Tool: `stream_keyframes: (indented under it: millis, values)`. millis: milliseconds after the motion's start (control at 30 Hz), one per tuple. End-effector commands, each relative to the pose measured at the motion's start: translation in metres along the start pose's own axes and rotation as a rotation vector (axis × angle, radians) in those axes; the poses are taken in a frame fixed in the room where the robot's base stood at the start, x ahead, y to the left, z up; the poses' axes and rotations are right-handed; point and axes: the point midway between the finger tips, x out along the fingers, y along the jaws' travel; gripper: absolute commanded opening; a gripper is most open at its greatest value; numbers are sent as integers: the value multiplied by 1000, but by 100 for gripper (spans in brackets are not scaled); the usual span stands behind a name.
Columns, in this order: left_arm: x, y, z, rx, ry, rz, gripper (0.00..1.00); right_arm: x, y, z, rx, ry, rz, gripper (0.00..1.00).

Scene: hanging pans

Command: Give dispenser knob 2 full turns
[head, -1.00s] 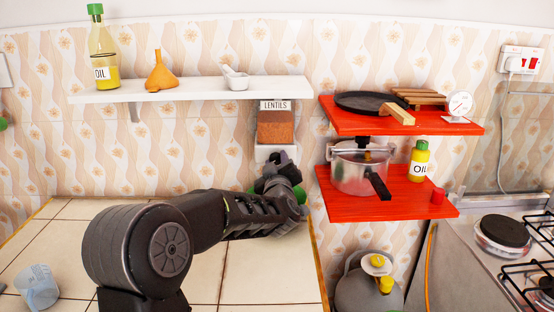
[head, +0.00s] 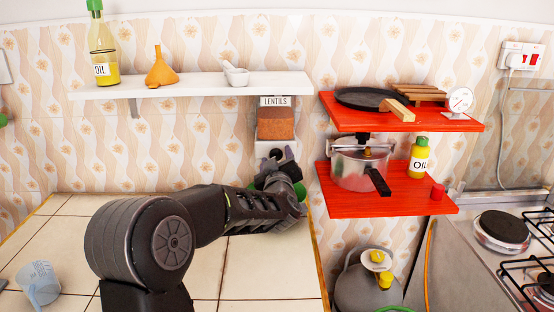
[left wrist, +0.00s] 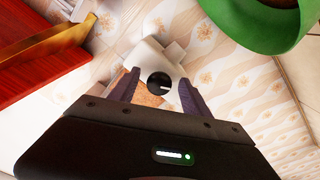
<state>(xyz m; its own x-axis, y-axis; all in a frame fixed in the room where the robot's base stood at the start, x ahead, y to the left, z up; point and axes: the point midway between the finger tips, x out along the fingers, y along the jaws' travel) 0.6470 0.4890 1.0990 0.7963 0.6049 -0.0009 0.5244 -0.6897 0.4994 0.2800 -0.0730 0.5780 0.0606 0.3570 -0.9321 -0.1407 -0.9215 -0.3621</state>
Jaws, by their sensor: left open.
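The lentil dispenser (head: 276,123) hangs on the wall under the white shelf, with a "LENTILS" label and brown contents. Its round black knob (head: 276,153) sits on the front of the white lower part. In the left wrist view the knob (left wrist: 159,84) shows a white mark and appears between my fingertips. My left gripper (head: 278,163) is open in front of the dispenser's lower part. Its two fingers (left wrist: 158,78) lie on either side of the knob in the picture, with visible gaps; I cannot tell the remaining depth. My right gripper is out of view.
A green bowl (left wrist: 252,25) stands close beside the gripper, mostly hidden in the head view. Red shelves (head: 345,203) with a pressure cooker (head: 352,170) are just right. The white shelf (head: 190,88) is above. A blue cup (head: 40,287) stands on the tiled counter.

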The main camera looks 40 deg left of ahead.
Motion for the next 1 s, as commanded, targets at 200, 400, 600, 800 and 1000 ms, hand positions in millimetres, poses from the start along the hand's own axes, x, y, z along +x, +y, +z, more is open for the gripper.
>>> stream_keyframes:
  millis: [200, 400, 600, 800, 1000]
  values:
    - [-1, 0, 0, -1, 1, 0, 55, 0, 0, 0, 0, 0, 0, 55]
    - [-19, 0, 0, -2, 1, 2, 55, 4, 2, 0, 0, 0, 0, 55]
    - [-53, 0, 1, -2, 0, 3, 55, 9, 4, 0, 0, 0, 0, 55]
    - [-75, 0, 0, -1, 1, 1, 55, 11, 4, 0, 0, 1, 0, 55]
    - [-78, 0, 0, 0, 0, 0, 55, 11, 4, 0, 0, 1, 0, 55]
